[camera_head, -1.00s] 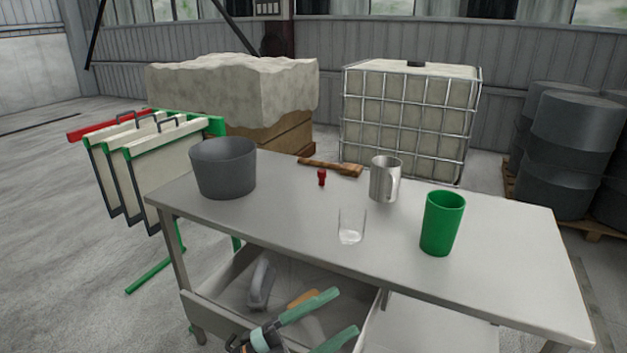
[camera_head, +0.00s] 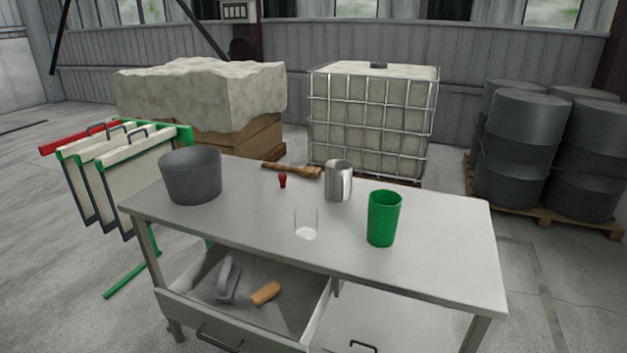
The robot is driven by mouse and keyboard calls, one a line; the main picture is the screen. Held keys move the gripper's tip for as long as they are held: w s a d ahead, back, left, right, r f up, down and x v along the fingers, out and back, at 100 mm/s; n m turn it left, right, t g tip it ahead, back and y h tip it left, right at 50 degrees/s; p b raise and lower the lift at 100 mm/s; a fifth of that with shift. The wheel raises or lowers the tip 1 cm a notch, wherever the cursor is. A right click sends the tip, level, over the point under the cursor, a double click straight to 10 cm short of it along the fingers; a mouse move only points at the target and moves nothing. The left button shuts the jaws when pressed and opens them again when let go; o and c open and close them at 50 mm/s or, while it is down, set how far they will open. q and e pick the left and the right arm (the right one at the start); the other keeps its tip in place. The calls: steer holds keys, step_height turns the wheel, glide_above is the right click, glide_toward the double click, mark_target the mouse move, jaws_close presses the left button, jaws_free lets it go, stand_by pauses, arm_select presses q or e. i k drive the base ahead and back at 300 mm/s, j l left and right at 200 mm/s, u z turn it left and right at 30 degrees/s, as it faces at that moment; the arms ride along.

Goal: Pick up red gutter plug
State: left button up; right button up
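The red gutter plug (camera_head: 282,181) is a small red piece standing on the grey table (camera_head: 345,247), toward its back edge. It is between the dark grey bucket (camera_head: 191,178) and the metal mug (camera_head: 338,182). Nothing touches it that I can see. Neither of my grippers shows in the view now.
A clear glass (camera_head: 306,224) and a green cup (camera_head: 384,218) stand nearer the table's front. A wooden-handled brush (camera_head: 291,171) lies behind the plug. An open drawer (camera_head: 180,306) juts out below, holding a grey tool (camera_head: 229,278) and an orange-brown block (camera_head: 265,293). Framed panels (camera_head: 128,180) stand left.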

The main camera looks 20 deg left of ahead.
mark_target(283, 176)
steer(key=i+l+z, duration=0.25)
steer(key=l+z, duration=0.15)
steer(key=i+l+z, duration=0.3)
steer(key=l+z, duration=0.15)
steer(key=i+l+z, duration=0.4)
steer(key=i+z, duration=0.45)
steer(key=i+u, duration=0.45)
steer(key=i+l+u, duration=0.25)
steer(key=i+u, duration=0.2)
steer(key=i+j+u, duration=0.1)
steer(key=i+u, duration=0.3)
steer(key=i, duration=0.2)
steer(key=i+l+u, duration=0.1)
steer(key=i+u, duration=0.3)
steer(key=i, duration=0.2)
steer(key=i+l+u, duration=0.15)
steer(key=i, duration=1.25)
steer(key=i+u, duration=0.45)
steer(key=i+l+u, duration=0.1)
steer(key=i+u, duration=0.35)
steer(key=i, duration=0.2)
steer(key=i+j+u, duration=0.1)
steer(key=i+u, duration=0.5)
steer(key=u, duration=0.2)
steer(key=i+u, duration=0.95)
steer(key=u, duration=0.2)
steer(key=i+u, duration=0.35)
steer(key=k+l, duration=0.05)
steer(key=k, duration=0.05)
